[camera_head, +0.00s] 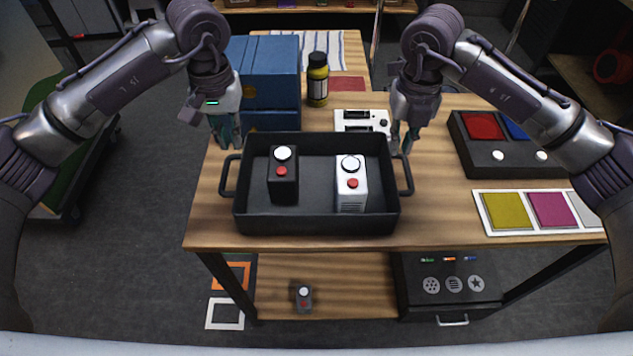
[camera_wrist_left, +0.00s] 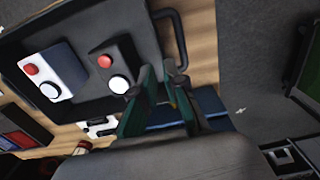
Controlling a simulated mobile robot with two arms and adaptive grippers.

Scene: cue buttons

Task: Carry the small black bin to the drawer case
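The black bin (camera_head: 315,222) is an open tray with a handle at each end, resting on the wooden table. A black box (camera_head: 284,188) and a white box (camera_head: 350,190), each with a white and a red button, stand inside it. My left gripper (camera_head: 226,140) is open above and behind the bin's left handle (camera_head: 227,176); in the left wrist view its fingers (camera_wrist_left: 160,98) are apart with nothing between them. My right gripper (camera_head: 402,143) looks open and empty near the right handle (camera_head: 405,176). A black drawer case (camera_head: 449,297) with icons and a silver handle is below the table.
A blue case (camera_head: 265,75) and a yellow bottle (camera_head: 317,80) stand behind the bin. A white panel (camera_head: 360,122) is behind it. A black button box (camera_head: 512,165) and a colour card (camera_head: 535,210) lie to the right. A small grey box (camera_head: 303,298) is on the lower shelf.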

